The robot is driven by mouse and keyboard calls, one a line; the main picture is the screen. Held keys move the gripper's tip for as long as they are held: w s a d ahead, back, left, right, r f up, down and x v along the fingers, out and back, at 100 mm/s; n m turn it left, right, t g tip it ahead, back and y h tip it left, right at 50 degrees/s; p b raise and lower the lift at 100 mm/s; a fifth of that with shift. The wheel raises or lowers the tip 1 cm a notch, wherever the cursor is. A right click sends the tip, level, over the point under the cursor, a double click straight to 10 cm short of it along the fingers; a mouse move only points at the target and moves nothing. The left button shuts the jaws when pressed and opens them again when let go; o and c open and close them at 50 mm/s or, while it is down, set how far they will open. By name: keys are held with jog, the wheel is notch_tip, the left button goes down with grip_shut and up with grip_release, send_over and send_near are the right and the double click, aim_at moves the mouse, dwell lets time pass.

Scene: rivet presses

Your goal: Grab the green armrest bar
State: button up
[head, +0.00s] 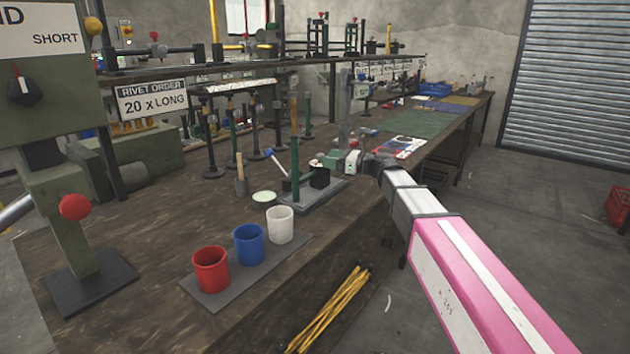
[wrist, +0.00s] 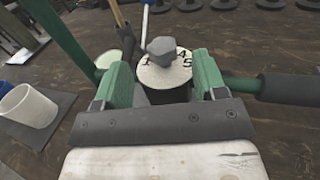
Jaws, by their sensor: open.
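My gripper (wrist: 162,62) is open, its two green-padded fingers apart with a numbered white dial (wrist: 152,76) and grey knob seen between them. A short green bar (wrist: 241,83) with a dark sleeve runs right from behind the right finger; whether it touches the finger is unclear. A longer green bar (wrist: 58,36) slants past the left finger, and stands as an upright green post (head: 295,166) in the head view. I cannot tell which is the armrest bar. In the head view my gripper (head: 330,161) is over the small press base (head: 318,196), right of the post.
Red (head: 210,270), blue (head: 249,246) and white (head: 280,226) cups stand in front on a grey mat. A wooden-handled tool (head: 241,180) and a pale round dish (head: 264,197) are left of the press. Several dark stands (head: 211,150) fill the bench behind.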

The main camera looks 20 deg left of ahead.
aim_at(320, 154)
jog(key=a, duration=0.4)
jog(key=shift+w+a, duration=0.15)
jog(key=shift+w, duration=0.05)
grip_shut()
jog(key=shift+r, duration=0.1)
